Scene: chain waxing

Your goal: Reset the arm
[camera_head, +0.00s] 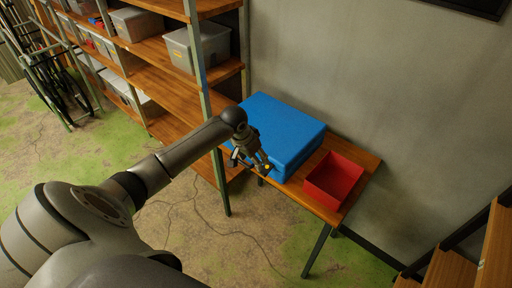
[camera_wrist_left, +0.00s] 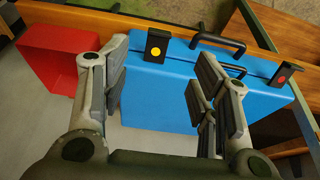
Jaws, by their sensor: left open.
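My left arm reaches in from the left in the head view. Its gripper (camera_head: 256,164) is above the front edge of the wooden table, in front of the blue case (camera_head: 285,124). In the left wrist view the two fingers of the left gripper (camera_wrist_left: 165,95) stand wide apart with nothing between them. The blue case (camera_wrist_left: 160,92) lies beyond them, with a black handle (camera_wrist_left: 218,42) and two black latches, one with a yellow dot and one with a red dot. My right gripper does not show.
A red open box (camera_head: 333,181) stands on the table (camera_head: 367,162), right of the case. Wooden shelves (camera_head: 150,52) with grey bins (camera_head: 197,46) stand left of the table. A bicycle (camera_head: 62,85) is at the far left. Wooden steps (camera_head: 450,268) are at the lower right.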

